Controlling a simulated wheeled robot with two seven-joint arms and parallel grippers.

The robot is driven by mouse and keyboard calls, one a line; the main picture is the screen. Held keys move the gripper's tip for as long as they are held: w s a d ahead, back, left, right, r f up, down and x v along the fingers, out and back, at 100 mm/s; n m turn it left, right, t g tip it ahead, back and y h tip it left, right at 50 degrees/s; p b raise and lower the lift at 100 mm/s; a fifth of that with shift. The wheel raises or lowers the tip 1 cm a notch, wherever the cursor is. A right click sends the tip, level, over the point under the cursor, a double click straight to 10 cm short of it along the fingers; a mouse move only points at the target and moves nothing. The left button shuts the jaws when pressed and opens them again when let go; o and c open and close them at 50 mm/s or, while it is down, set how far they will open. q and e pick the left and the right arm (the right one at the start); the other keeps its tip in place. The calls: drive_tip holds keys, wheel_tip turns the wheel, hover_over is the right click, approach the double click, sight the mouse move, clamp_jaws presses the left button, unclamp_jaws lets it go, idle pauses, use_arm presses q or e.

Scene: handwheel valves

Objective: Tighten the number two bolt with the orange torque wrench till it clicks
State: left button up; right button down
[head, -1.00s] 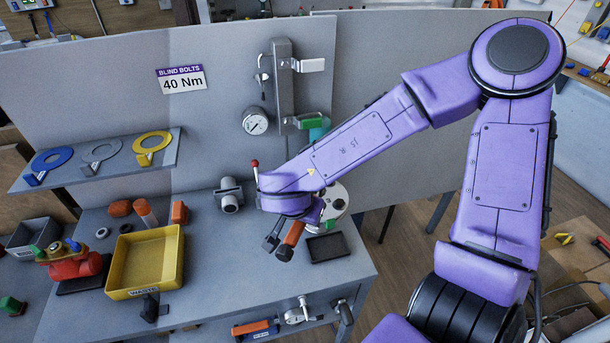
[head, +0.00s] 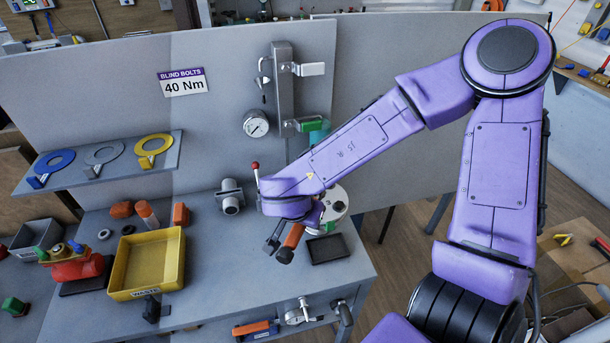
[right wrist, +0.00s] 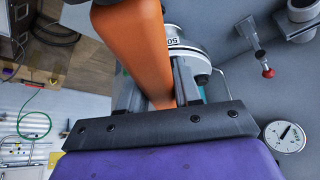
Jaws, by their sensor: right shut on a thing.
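The torque wrench's orange handle (head: 294,236) hangs tilted beneath my right wrist in the head view, with a dark end lowest. My right gripper (head: 284,240) is shut on it. In the right wrist view the orange handle (right wrist: 140,45) runs up between the two dark fingers. A pale round flange (head: 335,204) stands just behind the gripper, partly hidden by my arm. In the right wrist view a white ring with a printed number (right wrist: 187,45) shows beside the handle. I cannot make out the number two bolt or the wrench's head. My left gripper is not in view.
A grey pipe fitting (head: 230,196) and a red-tipped lever (head: 255,172) stand to the left. A pressure gauge (head: 256,123) is on the back panel. A yellow waste bin (head: 147,293) stands further left.

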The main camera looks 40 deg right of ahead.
drive_tip(key=shift+f+b, duration=0.5)
drive_tip(key=shift+f, duration=0.55)
drive_tip(key=shift+w+r, duration=0.1)
drive_tip(key=shift+w+a+r+m+g+p, duration=0.2)
drive_tip(key=shift+w+m+p, duration=0.3)
drive_tip(key=shift+p, duration=0.65)
drive_tip(key=shift+w+a+f+m+g+p, duration=0.1)
drive_tip(key=shift+w+a+m+p, duration=0.2)
drive_tip(key=shift+w+p, duration=0.65)
drive_tip(key=c, duration=1.7)
unclamp_jaws()
drive_tip(key=shift+s, duration=0.25)
clamp_jaws()
